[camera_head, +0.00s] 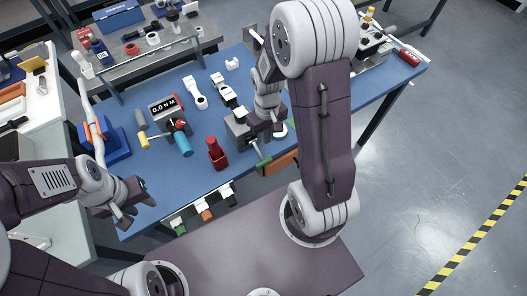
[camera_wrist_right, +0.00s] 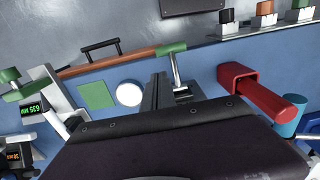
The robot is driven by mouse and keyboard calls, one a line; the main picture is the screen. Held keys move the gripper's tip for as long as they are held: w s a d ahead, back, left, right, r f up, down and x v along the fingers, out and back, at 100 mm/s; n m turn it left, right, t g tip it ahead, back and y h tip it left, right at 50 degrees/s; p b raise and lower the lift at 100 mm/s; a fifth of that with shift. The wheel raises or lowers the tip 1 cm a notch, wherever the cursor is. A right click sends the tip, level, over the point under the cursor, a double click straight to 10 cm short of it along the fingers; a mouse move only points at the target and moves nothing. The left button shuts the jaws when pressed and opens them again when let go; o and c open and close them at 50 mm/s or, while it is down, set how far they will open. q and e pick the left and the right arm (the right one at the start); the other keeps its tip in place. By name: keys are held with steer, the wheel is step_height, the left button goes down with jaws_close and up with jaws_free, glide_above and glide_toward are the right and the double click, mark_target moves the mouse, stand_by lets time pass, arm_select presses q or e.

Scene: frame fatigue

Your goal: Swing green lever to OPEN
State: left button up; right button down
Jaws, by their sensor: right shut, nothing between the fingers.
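The green-gripped lever (camera_head: 263,169) sticks out toward the front edge of the blue bench, on a thin metal rod. In the right wrist view its green grip (camera_wrist_right: 171,48) tops the rod, which rises from a grey metal fixture. My right gripper (camera_head: 262,134) is shut and empty, pointing down over the fixture close behind the lever. Its dark fingers (camera_wrist_right: 157,91) show just left of the rod, apart from the green grip. My arm hides part of the fixture, and no OPEN marking is readable. My left gripper (camera_head: 135,198) looks open and empty beside the bench's front left.
An orange-brown bar (camera_wrist_right: 108,61) lies beside the lever at the bench edge. A green square (camera_wrist_right: 95,95) and white disc (camera_wrist_right: 128,94) are nearby. A red holder (camera_head: 217,156) and blue cylinder (camera_head: 182,144) stand left of the fixture. Several coloured knobs line the front edge.

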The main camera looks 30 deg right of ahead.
mark_target(259, 153)
step_height(259, 153, down, 10)
steer(key=shift+a+b, duration=0.15)
steer(key=shift+b, duration=0.4)
